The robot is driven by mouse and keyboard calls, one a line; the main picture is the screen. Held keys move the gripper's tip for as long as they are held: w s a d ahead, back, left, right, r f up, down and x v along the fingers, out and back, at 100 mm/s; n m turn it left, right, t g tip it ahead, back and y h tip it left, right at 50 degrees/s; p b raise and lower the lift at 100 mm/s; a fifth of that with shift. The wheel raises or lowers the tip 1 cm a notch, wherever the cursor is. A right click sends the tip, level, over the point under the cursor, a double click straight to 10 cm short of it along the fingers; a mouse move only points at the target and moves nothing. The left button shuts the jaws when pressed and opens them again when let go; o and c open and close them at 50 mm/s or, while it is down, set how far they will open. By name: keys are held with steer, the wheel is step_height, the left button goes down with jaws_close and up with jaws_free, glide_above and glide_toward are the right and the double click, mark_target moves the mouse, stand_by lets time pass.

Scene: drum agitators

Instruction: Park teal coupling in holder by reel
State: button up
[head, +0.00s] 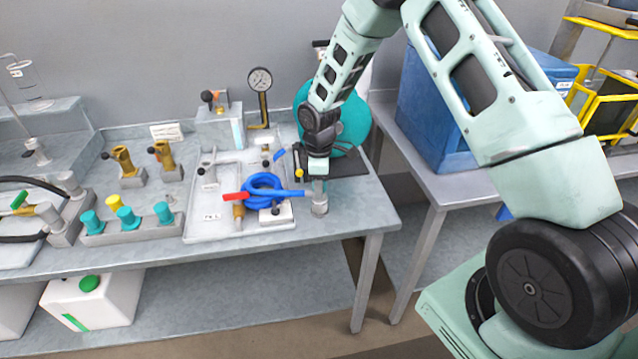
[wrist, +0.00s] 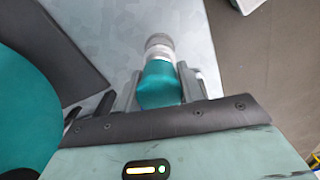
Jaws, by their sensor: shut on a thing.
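My gripper (head: 319,184) points down near the front right end of the bench. In the wrist view its fingers (wrist: 158,88) are shut on a teal coupling (wrist: 160,84). A grey ribbed metal collar (wrist: 159,43) shows just beyond the teal part. In the head view a grey cylinder (head: 319,203) stands below my gripper at the bench top. I cannot tell whether it is the coupling's metal end or a holder. A large round teal body (head: 357,128), perhaps the reel, stands behind my gripper; its edge also shows in the wrist view (wrist: 25,110).
A blue hose coil (head: 262,186) with a red end lies left of my gripper on a white tray (head: 210,228). A grey rack (head: 135,233) holds teal and yellow pieces further left. A pressure gauge (head: 260,80) stands behind. The bench's right edge is close.

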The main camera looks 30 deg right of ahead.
steer(key=shift+f, duration=0.15)
steer(key=o, duration=1.3)
steer(key=shift+c, duration=0.5)
step_height(320, 180, up, 10)
steer(key=p, duration=0.7)
